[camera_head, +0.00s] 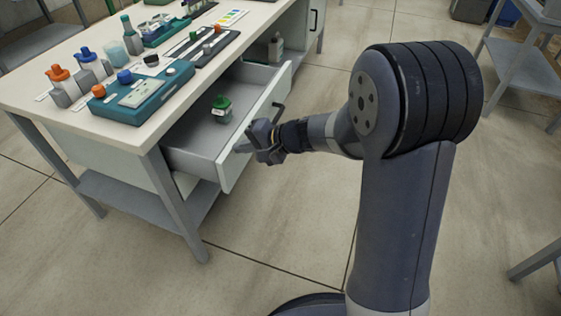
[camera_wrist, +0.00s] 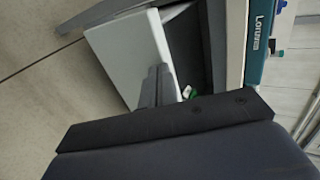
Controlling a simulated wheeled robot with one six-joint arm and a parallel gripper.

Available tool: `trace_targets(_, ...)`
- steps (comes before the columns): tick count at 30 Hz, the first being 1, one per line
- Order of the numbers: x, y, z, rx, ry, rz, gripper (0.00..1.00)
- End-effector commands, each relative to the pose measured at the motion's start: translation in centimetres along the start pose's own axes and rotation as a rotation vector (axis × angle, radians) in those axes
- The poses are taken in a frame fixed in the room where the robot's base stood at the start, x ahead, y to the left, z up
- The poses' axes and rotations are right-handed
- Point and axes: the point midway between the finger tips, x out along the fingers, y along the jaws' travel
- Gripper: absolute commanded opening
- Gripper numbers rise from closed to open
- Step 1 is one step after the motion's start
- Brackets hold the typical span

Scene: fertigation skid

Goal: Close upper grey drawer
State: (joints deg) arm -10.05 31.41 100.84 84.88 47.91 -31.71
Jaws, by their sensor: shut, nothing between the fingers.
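The upper grey drawer (camera_head: 194,133) is pulled out from the bench in the head view, with its pale front panel (camera_head: 232,160) facing right and a dark bar handle (camera_head: 279,108) on it. A green-capped bottle (camera_head: 221,108) stands inside. In the wrist view the shut fingers (camera_wrist: 159,82) overlap the panel (camera_wrist: 128,58). I cannot tell whether they touch it.
The bench top (camera_head: 62,126) holds a teal device (camera_head: 143,93), orange- and blue-capped bottles and several other items. A bench leg (camera_head: 172,205) and low shelf (camera_head: 125,195) are below.

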Motion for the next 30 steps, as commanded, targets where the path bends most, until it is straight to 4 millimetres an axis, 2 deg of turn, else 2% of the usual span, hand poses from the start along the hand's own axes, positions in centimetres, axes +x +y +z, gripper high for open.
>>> trace_targets(1, 1.6, -0.5, 0.1, -0.006, -0.005, -0.001, 0.00)
trace_targets(3, 3.4, -1.5, 0.1, -0.005, -0.005, -0.001, 0.00)
trace_targets(15, 12.0, -6.8, 0.1, -0.002, -0.003, 0.000, 0.00)
trace_targets(22, 15.0, -8.6, 0.0, 0.000, -0.001, 0.001, 0.00)
trace_targets(30, 16.5, -9.5, 0.0, 0.000, 0.000, 0.001, 0.00)
